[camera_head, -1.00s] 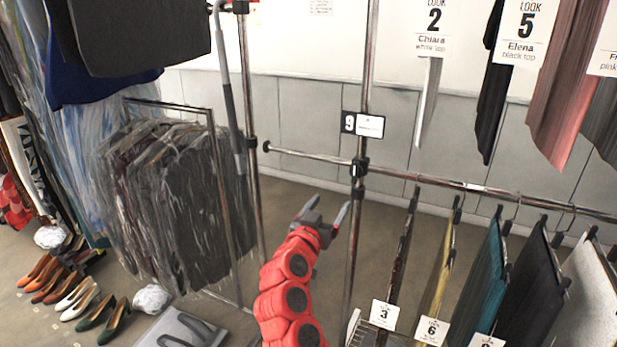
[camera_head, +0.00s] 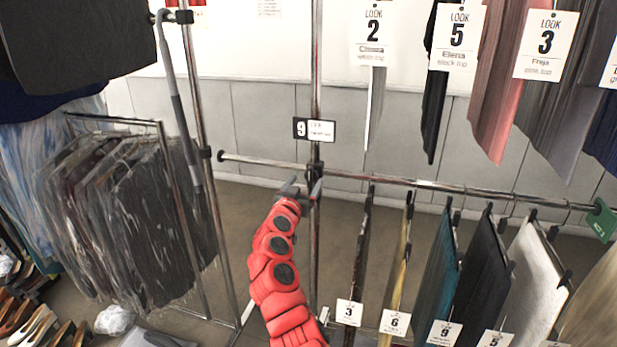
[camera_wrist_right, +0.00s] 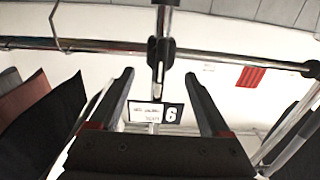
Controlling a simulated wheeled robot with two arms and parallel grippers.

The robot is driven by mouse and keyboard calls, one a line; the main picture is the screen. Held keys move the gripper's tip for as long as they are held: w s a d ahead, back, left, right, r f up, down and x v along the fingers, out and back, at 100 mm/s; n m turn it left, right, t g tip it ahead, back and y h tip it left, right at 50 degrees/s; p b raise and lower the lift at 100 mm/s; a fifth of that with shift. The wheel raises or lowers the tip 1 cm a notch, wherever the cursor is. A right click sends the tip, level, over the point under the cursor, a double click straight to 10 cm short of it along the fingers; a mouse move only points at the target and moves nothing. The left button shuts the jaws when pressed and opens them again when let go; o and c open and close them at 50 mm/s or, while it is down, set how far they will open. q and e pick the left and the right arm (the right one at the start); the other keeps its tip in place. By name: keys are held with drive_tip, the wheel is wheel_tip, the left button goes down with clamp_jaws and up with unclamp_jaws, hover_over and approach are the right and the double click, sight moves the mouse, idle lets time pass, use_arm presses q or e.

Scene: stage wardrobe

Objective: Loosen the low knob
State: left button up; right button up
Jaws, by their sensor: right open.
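A black clamp with a knob (camera_head: 315,169) joins the low chrome rail (camera_head: 262,163) to the upright post (camera_head: 316,75). The low knob I take to be part of this clamp. My right gripper (camera_head: 302,186) is open and just below and in front of the clamp, partly overlapping it. In the right wrist view the two fingers (camera_wrist_right: 157,84) are spread with nothing between them, and the dark clamp (camera_wrist_right: 160,52) stands beyond their tips, centred in the gap. I cannot tell whether they touch it. My left gripper is out of view.
A "9" sign (camera_head: 314,129) hangs on the post above the clamp. Garments (camera_head: 437,265) hang from the low rail at right, and labelled tops (camera_head: 495,90) hang above. Bagged clothes (camera_head: 125,215) stand at left. Another post (camera_head: 195,95) carries a black collar (camera_head: 205,152).

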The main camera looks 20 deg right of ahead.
sight(309, 177)
drive_tip(key=x, duration=0.2)
drive_tip(key=shift+w+d+f, duration=0.1)
drive_tip(key=shift+w+d, duration=0.15)
drive_tip(key=shift+d, duration=0.1)
drive_tip(key=shift+w, duration=0.4)
drive_tip(key=shift+d, duration=0.1)
drive_tip(key=shift+c, duration=0.3)
clamp_jaws()
